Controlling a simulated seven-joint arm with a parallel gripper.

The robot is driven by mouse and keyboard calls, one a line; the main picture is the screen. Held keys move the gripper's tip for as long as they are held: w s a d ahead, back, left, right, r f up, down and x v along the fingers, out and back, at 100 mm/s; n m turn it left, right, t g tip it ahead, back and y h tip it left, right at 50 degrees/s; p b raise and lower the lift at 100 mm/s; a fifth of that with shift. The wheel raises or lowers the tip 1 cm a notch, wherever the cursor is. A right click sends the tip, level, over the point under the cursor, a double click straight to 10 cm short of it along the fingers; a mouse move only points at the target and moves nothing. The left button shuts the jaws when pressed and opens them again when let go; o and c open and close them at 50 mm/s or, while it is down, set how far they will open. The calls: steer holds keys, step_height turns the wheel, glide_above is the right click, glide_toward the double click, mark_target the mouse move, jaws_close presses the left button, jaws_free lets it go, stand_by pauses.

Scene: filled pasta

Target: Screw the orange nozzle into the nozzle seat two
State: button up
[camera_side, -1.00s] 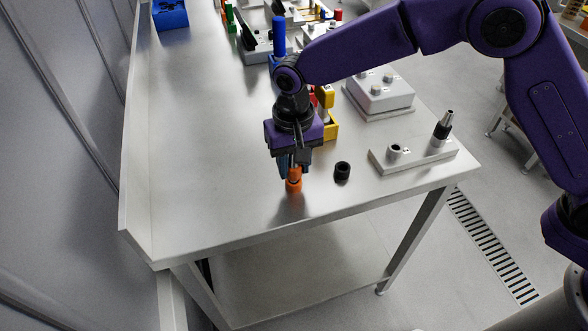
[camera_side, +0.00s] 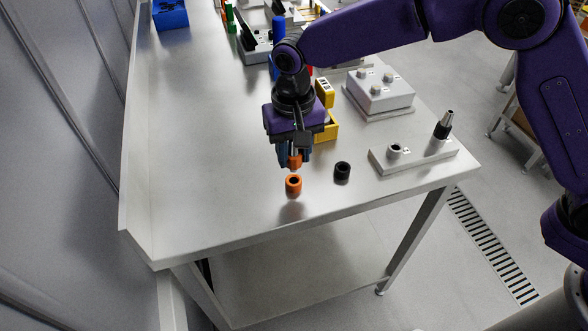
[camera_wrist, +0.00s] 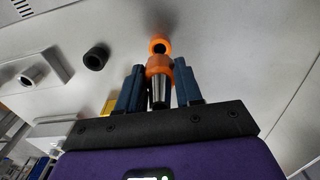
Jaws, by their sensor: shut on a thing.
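My gripper (camera_side: 294,160) is shut on the orange nozzle (camera_side: 295,163). In the wrist view the nozzle (camera_wrist: 159,67) shows an orange collar and a dark metal tapered part between the blue fingers (camera_wrist: 159,88). It hangs above the table, just clear of an orange ring-shaped holder (camera_side: 293,185), which stands open and empty; the holder also shows in the wrist view (camera_wrist: 160,45). The light grey seat plate (camera_side: 420,158) lies to the right with an empty round seat (camera_side: 395,151) on its left. A black and metal nozzle (camera_side: 443,126) stands upright at its right end. The seat markings are too small to read.
A black ring holder (camera_side: 342,171) stands on the table between the orange holder and the plate. A yellow bin (camera_side: 327,128) and a grey box with knobs (camera_side: 379,96) are behind. The table (camera_side: 210,170) is clear at left and front.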

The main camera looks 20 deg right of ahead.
steer(key=shift+r, duration=0.85)
steer(key=shift+w+d+r, duration=0.1)
steer(key=shift+d, duration=0.1)
steer(key=d+r, duration=0.2)
steer(key=d, duration=0.9)
steer(key=d+r, duration=0.2)
steer(key=d, duration=1)
steer(key=shift+r, duration=0.25)
steer(key=shift+f, duration=0.1)
steer(key=shift+f, duration=2.8)
